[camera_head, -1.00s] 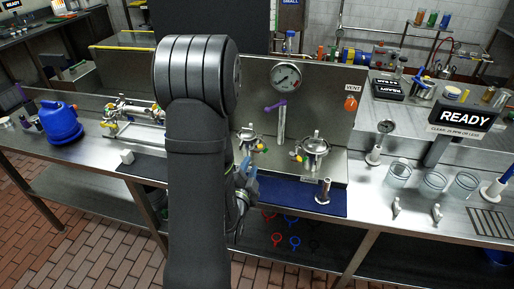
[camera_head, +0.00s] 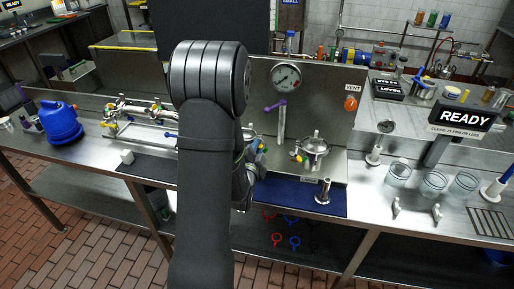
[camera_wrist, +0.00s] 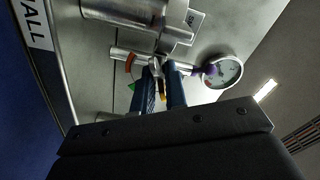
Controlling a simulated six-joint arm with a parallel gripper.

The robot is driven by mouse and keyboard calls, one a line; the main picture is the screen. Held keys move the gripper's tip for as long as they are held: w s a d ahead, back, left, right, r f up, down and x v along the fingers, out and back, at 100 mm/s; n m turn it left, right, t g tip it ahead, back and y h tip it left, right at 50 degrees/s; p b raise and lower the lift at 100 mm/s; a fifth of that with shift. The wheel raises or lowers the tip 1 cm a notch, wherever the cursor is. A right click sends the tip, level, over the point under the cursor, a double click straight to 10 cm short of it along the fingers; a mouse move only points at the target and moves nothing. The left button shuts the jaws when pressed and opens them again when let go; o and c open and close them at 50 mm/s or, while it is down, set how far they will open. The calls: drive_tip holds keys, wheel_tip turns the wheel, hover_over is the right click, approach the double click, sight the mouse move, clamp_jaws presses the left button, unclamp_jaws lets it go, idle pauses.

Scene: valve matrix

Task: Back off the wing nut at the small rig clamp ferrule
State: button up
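In the wrist view the two blue fingers of my gripper (camera_wrist: 162,82) stand apart, with a visible gap. Their tips are at a small bright metal piece (camera_wrist: 156,68), probably the wing nut, on the clamp ferrule under the steel body of the small rig (camera_wrist: 125,12). I cannot tell whether the fingers touch it. In the head view my arm hides most of the small rig; only a bit of its right edge (camera_head: 260,146) shows. My gripper is mostly hidden there too.
A pressure gauge (camera_wrist: 224,72) and a purple handle (camera_wrist: 208,70) are close right of the fingers in the wrist view. The larger rig (camera_head: 314,150) stands right of my arm, with a steel cylinder (camera_head: 323,190) on the blue mat (camera_head: 290,196) in front.

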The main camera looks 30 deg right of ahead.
clamp_jaws()
drive_tip(key=shift+n, duration=1.4)
drive_tip(key=shift+o, duration=2.2)
unclamp_jaws()
